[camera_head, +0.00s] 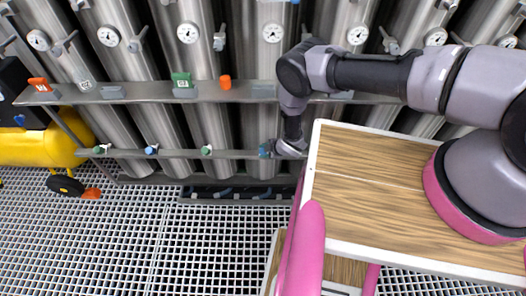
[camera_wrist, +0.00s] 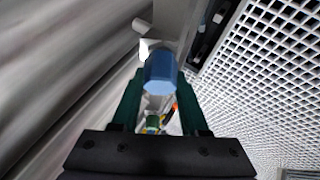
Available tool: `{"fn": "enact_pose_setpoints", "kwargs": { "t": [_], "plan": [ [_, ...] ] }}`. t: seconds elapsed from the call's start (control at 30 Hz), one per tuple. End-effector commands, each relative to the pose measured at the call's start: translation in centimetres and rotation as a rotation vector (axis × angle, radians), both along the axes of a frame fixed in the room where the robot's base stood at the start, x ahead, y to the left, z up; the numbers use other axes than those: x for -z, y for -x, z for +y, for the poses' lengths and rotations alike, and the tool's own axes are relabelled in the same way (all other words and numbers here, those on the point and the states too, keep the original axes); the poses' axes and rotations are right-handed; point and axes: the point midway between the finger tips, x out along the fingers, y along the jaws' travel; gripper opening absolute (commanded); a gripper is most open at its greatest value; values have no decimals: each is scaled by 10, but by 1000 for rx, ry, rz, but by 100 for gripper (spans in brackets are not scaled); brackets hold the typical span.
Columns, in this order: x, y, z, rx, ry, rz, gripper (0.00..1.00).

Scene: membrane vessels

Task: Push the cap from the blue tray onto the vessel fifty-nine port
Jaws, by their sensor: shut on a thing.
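A blue faceted cap (camera_wrist: 160,72) sits between the two dark green fingers of my gripper (camera_wrist: 160,78) in the wrist view; the fingers are shut on it. A pale metal part shows just beyond the cap, but I cannot tell whether the cap touches it or is seated. In the head view a blue cap (camera_head: 265,150) is at the lower rail, just left of my wrist; my fingers are hard to make out there. Several tall steel vessels (camera_head: 203,60) stand behind the rails. No number fifty-nine is legible, and I cannot make out a blue tray for certain.
The lower rail (camera_head: 180,154) also carries green and blue caps to the left. A green block (camera_head: 182,80) and an orange cap (camera_head: 225,82) stand on the upper shelf. A wood-topped cart (camera_head: 360,165) lies below my arm. A yellow tank (camera_head: 40,148) stands left; the grating is open.

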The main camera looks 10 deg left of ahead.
Motion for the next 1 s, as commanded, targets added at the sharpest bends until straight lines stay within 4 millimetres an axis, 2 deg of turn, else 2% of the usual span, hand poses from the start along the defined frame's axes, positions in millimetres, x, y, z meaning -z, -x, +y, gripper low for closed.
{"fn": "enact_pose_setpoints", "kwargs": {
  "t": [0.07, 0.1, 0.17, 0.57, 0.77, 1.0],
  "plan": [
    [2, -1, 0, 0, 0, 0, 0],
    [2, -1, 0, 0, 0, 0, 56],
    [2, -1, 0, 0, 0, 0, 79],
    [-2, 0, -2, 1, 1, 0, 79],
    [-22, 8, -18, 1, 2, 1, 79],
    [-57, 22, -45, 3, 1, 2, 79]
  ]
}}
